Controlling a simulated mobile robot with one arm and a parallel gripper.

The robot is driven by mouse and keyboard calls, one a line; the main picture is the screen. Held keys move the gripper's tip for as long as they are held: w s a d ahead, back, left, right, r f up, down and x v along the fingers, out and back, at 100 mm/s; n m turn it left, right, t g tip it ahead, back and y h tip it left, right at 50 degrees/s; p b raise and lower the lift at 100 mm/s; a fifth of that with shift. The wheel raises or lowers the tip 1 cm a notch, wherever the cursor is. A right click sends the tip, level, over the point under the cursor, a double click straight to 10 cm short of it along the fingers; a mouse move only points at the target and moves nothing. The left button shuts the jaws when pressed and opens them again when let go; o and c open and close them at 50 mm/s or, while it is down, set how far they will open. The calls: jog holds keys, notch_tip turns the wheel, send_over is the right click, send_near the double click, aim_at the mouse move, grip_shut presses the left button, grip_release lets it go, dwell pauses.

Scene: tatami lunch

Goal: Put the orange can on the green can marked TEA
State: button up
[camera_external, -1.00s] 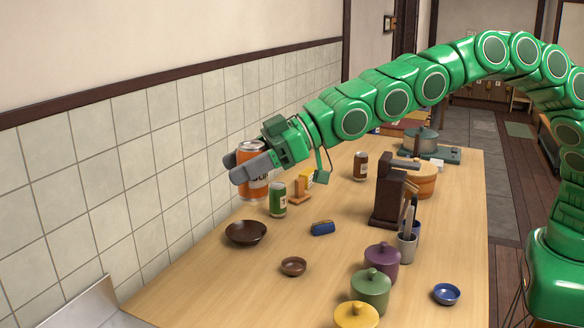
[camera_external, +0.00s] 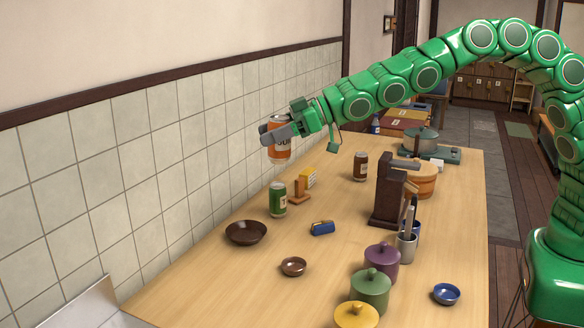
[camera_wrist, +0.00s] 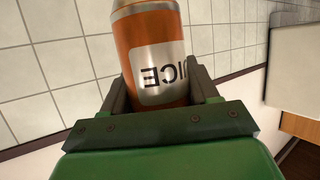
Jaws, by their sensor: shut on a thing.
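The orange can (camera_external: 279,154) is held by my gripper (camera_external: 268,136), which is shut on it. In the wrist view the orange can (camera_wrist: 150,50) shows a white label with upside-down letters "UICE" between the two fingers. The green can (camera_external: 278,199) stands upright on the table near the tiled wall; its pale label is too small to read fully. In the external view the orange can appears above the green can, with a clear gap between them.
A small wooden stand (camera_external: 299,192) with a yellow block (camera_external: 309,178) is close to the green can's right. A dark bowl (camera_external: 246,232), a blue item (camera_external: 322,228) and a brown can (camera_external: 360,166) are nearby. The tiled wall (camera_external: 170,190) runs along the left.

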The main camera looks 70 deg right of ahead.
jog(key=s+d+f+m+t+h, duration=0.1)
jog(key=s+d, duration=0.1)
jog(key=d, duration=0.9)
jog(key=s+d+f+m+h, duration=0.1)
jog(key=d+f, duration=0.1)
jog(key=d, duration=0.9)
send_over(272, 185)
jog(key=shift+f, duration=4.85)
jog(key=shift+d+f, duration=0.2)
jog(key=shift+f, duration=1.4)
jog(key=shift+f, duration=0.15)
jog(key=o, duration=1)
